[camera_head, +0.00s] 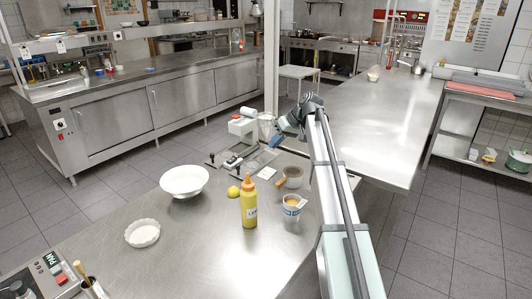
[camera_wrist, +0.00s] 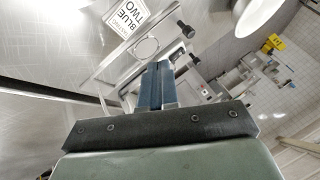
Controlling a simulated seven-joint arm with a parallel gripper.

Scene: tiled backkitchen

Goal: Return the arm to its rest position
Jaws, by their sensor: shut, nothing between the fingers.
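My gripper (camera_head: 277,140) hangs over the far right part of the near steel counter, at the end of my arm. Its blue fingers are together and empty. In the wrist view the closed fingers (camera_wrist: 158,84) point away toward a grey device, seen at an angle. In the head view a white and grey device (camera_head: 243,125) stands just left of the gripper. I cannot tell whether the fingers touch anything.
On the near counter are a white bowl (camera_head: 184,181), a fluted dish (camera_head: 142,233), a yellow bottle (camera_head: 249,203), a lemon (camera_head: 233,191), a labelled cup (camera_head: 292,207) and a brown-handled pan (camera_head: 291,176). The right steel counter (camera_head: 385,125) is mostly clear.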

